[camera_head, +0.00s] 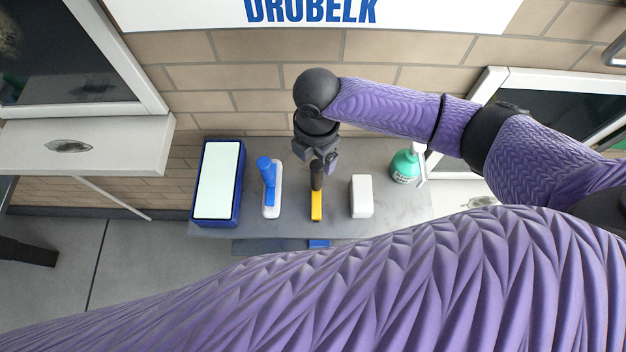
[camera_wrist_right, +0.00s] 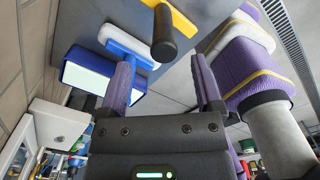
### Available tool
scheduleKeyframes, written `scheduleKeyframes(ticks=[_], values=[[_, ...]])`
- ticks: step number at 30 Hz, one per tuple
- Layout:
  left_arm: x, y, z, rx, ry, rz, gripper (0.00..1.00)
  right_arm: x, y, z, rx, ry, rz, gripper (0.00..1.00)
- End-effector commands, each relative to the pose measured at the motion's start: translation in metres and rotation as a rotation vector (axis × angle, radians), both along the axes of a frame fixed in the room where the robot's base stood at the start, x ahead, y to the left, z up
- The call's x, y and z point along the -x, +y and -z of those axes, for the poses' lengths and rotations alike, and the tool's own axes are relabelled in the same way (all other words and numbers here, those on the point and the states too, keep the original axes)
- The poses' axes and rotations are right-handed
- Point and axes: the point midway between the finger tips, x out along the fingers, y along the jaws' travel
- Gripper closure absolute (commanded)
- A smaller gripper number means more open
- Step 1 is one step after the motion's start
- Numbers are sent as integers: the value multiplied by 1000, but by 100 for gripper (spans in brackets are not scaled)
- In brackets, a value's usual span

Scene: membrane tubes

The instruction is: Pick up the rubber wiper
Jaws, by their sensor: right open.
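The rubber wiper appears to be the tool with a yellow head (camera_head: 316,207) and a black handle, on the grey table. In the right wrist view its round black handle (camera_wrist_right: 164,42) points toward the camera, with the yellow part behind it. My right gripper (camera_head: 318,158) is above the table, close over the handle's far end. In the right wrist view its two purple fingers (camera_wrist_right: 163,80) are spread apart with nothing between them; the handle appears beyond the fingertips.
On the grey table (camera_head: 340,226), a blue-handled white brush (camera_head: 268,190) and a blue box with a white top (camera_head: 218,182) are left of the wiper. A white block (camera_head: 361,196) and green bottle (camera_head: 404,167) are right. A brick wall (camera_head: 250,78) stands behind.

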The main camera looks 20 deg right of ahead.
Motion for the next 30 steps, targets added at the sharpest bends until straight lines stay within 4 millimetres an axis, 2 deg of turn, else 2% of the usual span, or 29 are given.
scheduleKeyframes(ticks=[1,3,6,14,25,26,30], values=[[0,-1,5,2,1,0,27,4,-1,13,1,4,0,17],[0,-2,8,3,1,0,27,7,-2,28,1,3,0,17],[-2,-2,13,4,-2,0,27,6,-2,43,1,2,0,17],[-7,0,11,1,-14,1,27,6,-2,44,1,0,0,19],[-7,7,11,-10,-15,3,27,6,-2,44,1,0,0,97],[-7,7,11,-10,-15,3,27,6,-2,44,1,0,0,100],[-6,6,12,-9,-12,2,27,6,-2,44,1,0,0,100]])
